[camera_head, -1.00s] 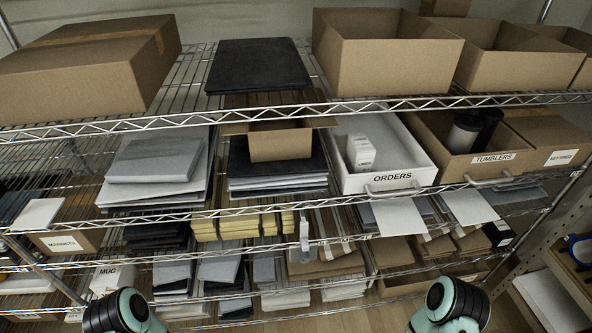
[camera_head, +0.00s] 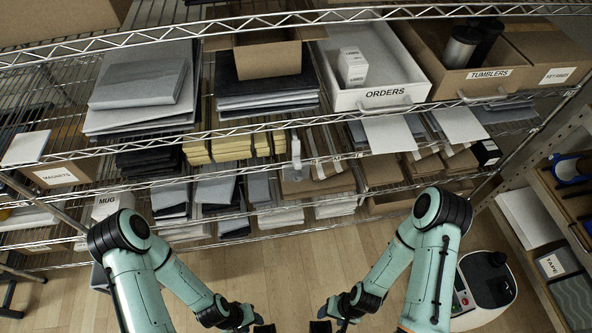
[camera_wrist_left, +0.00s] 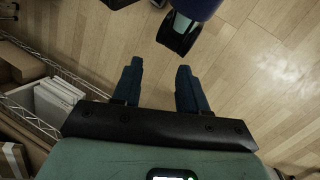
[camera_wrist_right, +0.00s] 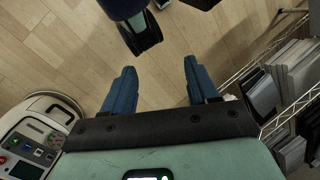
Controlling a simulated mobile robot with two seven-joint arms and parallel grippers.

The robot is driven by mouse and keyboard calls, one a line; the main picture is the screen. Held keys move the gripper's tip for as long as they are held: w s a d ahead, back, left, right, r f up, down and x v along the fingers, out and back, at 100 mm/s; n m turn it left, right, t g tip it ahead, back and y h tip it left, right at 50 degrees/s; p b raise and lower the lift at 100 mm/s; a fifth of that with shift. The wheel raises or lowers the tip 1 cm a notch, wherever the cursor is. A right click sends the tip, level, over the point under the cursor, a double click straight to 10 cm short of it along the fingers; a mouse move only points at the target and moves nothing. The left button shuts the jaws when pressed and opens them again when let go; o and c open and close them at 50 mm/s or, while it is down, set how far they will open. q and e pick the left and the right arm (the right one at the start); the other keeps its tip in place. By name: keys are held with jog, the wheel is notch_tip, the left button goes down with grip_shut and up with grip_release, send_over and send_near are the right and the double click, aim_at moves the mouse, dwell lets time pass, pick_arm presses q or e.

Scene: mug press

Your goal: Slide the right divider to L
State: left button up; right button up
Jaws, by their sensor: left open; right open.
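A narrow pale upright piece, perhaps a divider (camera_head: 296,150), stands at the front edge of a middle shelf in the head view. Whether it is the right divider I cannot tell. Small marks run along the shelf edge to its right, but they are too small to read and no clear L shows. My left gripper (camera_head: 264,328) and right gripper (camera_head: 320,326) are at the bottom of the head view, low in front of the rack and well apart from the divider. In the left wrist view (camera_wrist_left: 158,68) and right wrist view (camera_wrist_right: 160,72), both have spread, empty fingers over the floor.
An ORDERS bin (camera_head: 376,80) and a TUMBLERS box (camera_head: 465,78) stand on the shelf above. Yellow packs (camera_head: 228,146) lie left of the divider. A white machine (camera_head: 485,290) stands at the lower right, beside a side rack (camera_head: 555,215). The floor (camera_head: 290,265) before the rack is clear.

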dwell(0.4)
jog(key=shift+w+f, duration=0.1)
jog(key=shift+c, duration=0.9)
jog(key=n+t+h+b, duration=0.2)
jog(key=n+t+b, duration=0.3)
jog(key=t+b, duration=1.25)
send_near(296, 158)
jog(key=shift+t, duration=0.75)
jog(key=w, duration=0.3)
jog(key=w+f, duration=0.1)
jog(key=w, duration=0.3)
jog(key=w+f, duration=0.1)
jog(key=w, duration=0.2)
jog(key=shift+w+a+f, duration=0.15)
jog(key=shift+w+a, duration=0.1)
jog(key=shift+a, duration=0.15)
pick_arm(q)
jog(key=w+a+f+t, duration=0.1)
jog(key=w+f, duration=0.1)
jog(key=f, duration=0.6)
jog(key=w+a+f+t, duration=0.1)
jog(key=w+f, duration=0.2)
jog(key=f, duration=0.6)
jog(key=shift+a+n+t+y, duration=0.3)
jog(key=shift+y, duration=0.1)
jog(key=shift+f, duration=0.1)
